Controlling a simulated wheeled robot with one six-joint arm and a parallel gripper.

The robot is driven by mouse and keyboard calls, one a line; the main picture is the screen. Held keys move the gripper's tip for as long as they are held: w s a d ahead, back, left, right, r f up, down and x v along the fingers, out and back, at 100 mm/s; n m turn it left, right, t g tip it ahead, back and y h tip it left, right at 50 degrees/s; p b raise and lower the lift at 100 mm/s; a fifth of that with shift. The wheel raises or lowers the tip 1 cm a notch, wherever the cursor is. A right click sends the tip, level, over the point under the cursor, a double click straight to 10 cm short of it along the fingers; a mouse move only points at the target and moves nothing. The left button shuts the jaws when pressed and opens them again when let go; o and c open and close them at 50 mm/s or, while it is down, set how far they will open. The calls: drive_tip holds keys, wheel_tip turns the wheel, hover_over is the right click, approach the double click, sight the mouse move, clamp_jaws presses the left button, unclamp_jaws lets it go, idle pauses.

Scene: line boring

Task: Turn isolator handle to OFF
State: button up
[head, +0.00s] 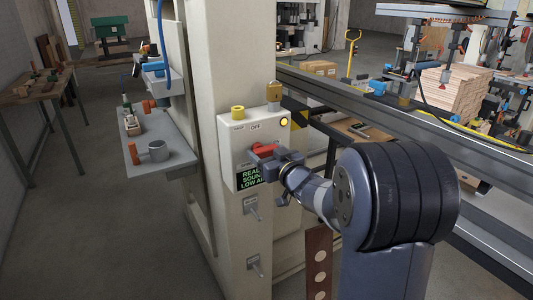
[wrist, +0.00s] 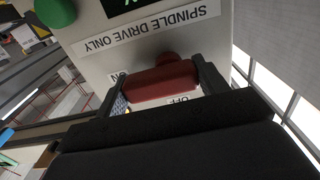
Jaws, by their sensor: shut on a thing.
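The isolator's red handle (head: 263,149) is on the front of a pale grey box (head: 229,152) fixed to a cream machine column. An OFF label shows above the handle in the head view. In the wrist view the red handle (wrist: 160,84) lies nearly level across the picture, with upside-down lettering around it. There an ON label (wrist: 119,77) is by its left end, and an OFF label (wrist: 184,100) is below it, partly covered. My gripper (wrist: 162,90) is shut on the handle, one finger at each end. In the head view my gripper (head: 274,157) partly hides the handle.
A yellow lamp (head: 284,122) is on the box, with a green-lettered display (head: 249,178) below the handle. Lower levers (head: 253,208) stick out from the column. A grey rail (head: 395,110) runs behind my arm.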

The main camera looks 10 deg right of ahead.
drive_tip(key=shift+n+b, duration=0.3)
drive_tip(key=shift+b, duration=0.1)
drive_tip(key=n+b, duration=0.3)
drive_tip(key=n, duration=0.1)
drive_tip(key=n+b, duration=0.2)
drive_tip(key=n, duration=0.1)
drive_tip(key=n+b, duration=0.1)
drive_tip(key=shift+a+r+n, duration=0.2)
drive_tip(key=shift+r+n, duration=0.05)
drive_tip(key=shift+n, duration=0.05)
drive_tip(key=n+b, duration=0.3)
drive_tip(key=n, duration=0.1)
drive_tip(key=shift+s+a+r, duration=0.1)
drive_tip(key=shift+a, duration=0.05)
drive_tip(key=shift+a+r+n+b, duration=0.1)
drive_tip(key=shift+n+b, duration=0.4)
drive_tip(key=shift+n, duration=0.6)
drive_tip(key=shift+a+r+n+b, duration=0.1)
drive_tip(key=shift+n+b, duration=0.4)
drive_tip(key=shift+n, duration=0.6)
drive_tip(key=shift+s, duration=0.1)
drive_tip(key=o, duration=1)
drive_tip(key=v, duration=1)
drive_tip(key=shift+s+d, duration=0.1)
drive_tip(key=shift+s, duration=0.3)
